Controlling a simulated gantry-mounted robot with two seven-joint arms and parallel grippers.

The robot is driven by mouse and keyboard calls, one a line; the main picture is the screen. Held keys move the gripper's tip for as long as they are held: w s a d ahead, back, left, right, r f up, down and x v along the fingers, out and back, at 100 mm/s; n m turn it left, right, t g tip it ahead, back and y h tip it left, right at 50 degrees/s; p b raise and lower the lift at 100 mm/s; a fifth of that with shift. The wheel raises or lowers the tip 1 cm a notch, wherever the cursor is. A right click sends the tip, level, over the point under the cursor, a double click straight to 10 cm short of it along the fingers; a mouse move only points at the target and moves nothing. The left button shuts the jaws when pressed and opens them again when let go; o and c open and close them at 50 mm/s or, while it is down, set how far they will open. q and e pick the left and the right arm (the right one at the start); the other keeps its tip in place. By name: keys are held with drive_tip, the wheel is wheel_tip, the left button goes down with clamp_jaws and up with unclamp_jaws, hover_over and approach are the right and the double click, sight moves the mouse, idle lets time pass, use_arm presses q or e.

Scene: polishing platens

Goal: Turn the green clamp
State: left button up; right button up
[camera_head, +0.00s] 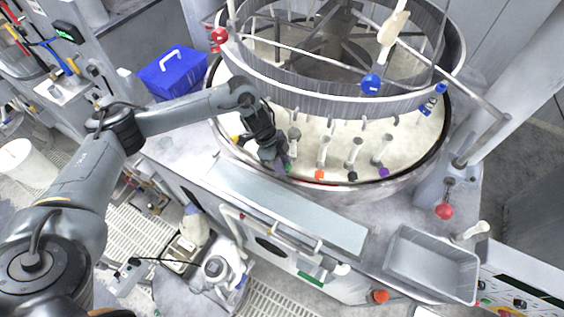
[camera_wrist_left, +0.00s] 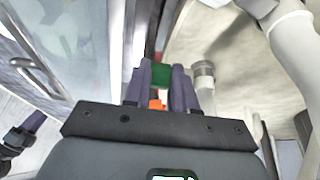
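The green clamp (camera_head: 289,168) is at the front rim of the round platen (camera_head: 415,150); in the head view only a small part of it shows beside my gripper. My left gripper (camera_head: 283,165) points down at it. In the left wrist view the green clamp (camera_wrist_left: 161,75) sits between the two dark fingertips of my left gripper (camera_wrist_left: 162,80), with a finger against each side, so the gripper looks shut on it. An orange part (camera_wrist_left: 156,104) shows between the fingers, nearer the palm.
Along the rim to the right stand similar clamps with orange (camera_head: 320,174), black (camera_head: 352,176) and purple (camera_head: 383,172) ends. A metal ring wall (camera_head: 330,103) rises behind them. A blue toolbox (camera_head: 172,75) is at upper left, and a grey tray (camera_head: 432,265) at lower right.

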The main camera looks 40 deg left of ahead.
use_arm(q)
clamp_jaws()
drive_tip(key=shift+s+a+f+h, duration=0.1)
drive_tip(key=shift+a+f+h, duration=0.05)
drive_tip(key=shift+h, duration=0.35)
drive_tip(key=shift+t+h, duration=0.3)
drive_tip(key=o, duration=0.7)
unclamp_jaws()
drive_tip(key=b+v, duration=0.2)
drive_tip(key=v, duration=0.8)
drive_tip(key=shift+a+r, duration=0.2)
drive_tip(key=shift+r, duration=0.15)
